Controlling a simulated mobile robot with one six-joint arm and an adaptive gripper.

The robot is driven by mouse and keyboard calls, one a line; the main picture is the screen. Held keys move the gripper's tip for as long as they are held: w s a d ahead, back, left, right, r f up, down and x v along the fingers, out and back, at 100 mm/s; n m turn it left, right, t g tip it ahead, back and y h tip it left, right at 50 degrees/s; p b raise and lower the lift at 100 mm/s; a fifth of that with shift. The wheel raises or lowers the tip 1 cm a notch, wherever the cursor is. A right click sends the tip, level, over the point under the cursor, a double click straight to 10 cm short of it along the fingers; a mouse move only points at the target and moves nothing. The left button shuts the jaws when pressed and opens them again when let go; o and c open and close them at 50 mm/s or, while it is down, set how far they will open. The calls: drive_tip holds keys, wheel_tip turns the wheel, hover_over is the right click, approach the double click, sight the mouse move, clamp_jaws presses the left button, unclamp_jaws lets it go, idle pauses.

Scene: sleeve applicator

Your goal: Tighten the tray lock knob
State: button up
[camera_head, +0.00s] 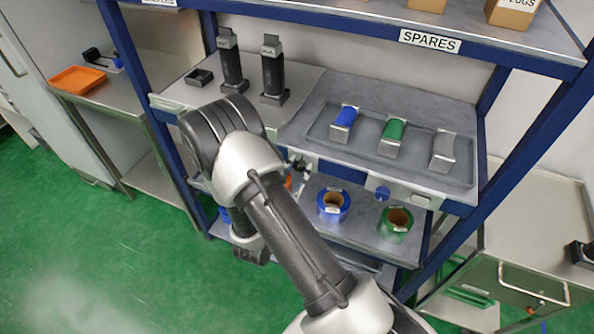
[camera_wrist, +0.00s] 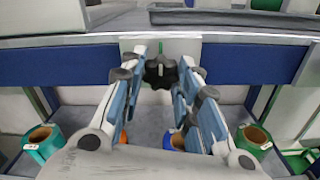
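A black star-shaped knob (camera_wrist: 160,71) sits on a pale plate on the front of the shelf edge, with a green mark above it. My gripper (camera_wrist: 161,78) is open, with one finger on each side of the knob. Whether the fingertips touch it is hard to tell. In the head view my gripper (camera_head: 298,178) is at the shelf's front edge, mostly hidden behind my arm, and the black knob cannot be made out clearly there. The grey tray (camera_head: 462,181) lies on the shelf above.
The tray holds blue (camera_head: 345,117), green (camera_head: 393,131) and grey (camera_head: 443,150) pieces. Blue (camera_head: 333,204) and green (camera_head: 396,222) rolls stand on the lower shelf. Two black upright devices (camera_head: 272,68) stand left of the tray. Blue rack posts flank the shelf.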

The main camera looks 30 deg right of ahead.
drive_tip(key=o, duration=0.5)
drive_tip(key=shift+c, duration=0.2)
drive_tip(key=v, duration=1.2)
drive_tip(key=shift+r, duration=0.1)
